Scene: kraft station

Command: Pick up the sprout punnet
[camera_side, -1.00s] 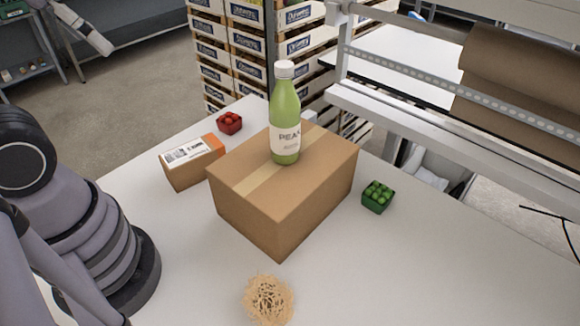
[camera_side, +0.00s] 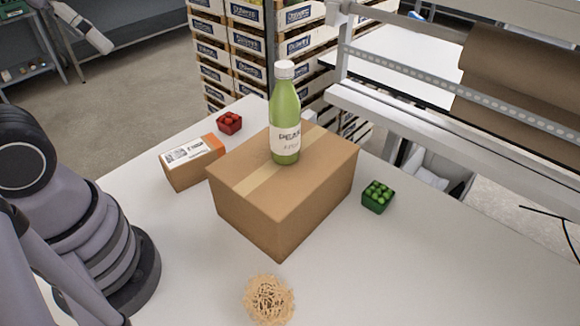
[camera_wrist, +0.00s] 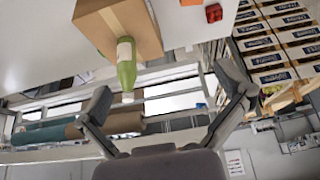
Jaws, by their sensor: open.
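The sprout punnet, a small green tray of round green sprouts (camera_side: 377,197), sits on the white table to the right of the large cardboard box in the side view.
A green bottle (camera_side: 285,115) stands on the large cardboard box (camera_side: 250,215). A smaller labelled box (camera_side: 192,162) and a red punnet (camera_side: 229,122) are behind left. A straw-coloured nest (camera_side: 268,299) lies in front. White table (camera_side: 420,270) is bare at front right.

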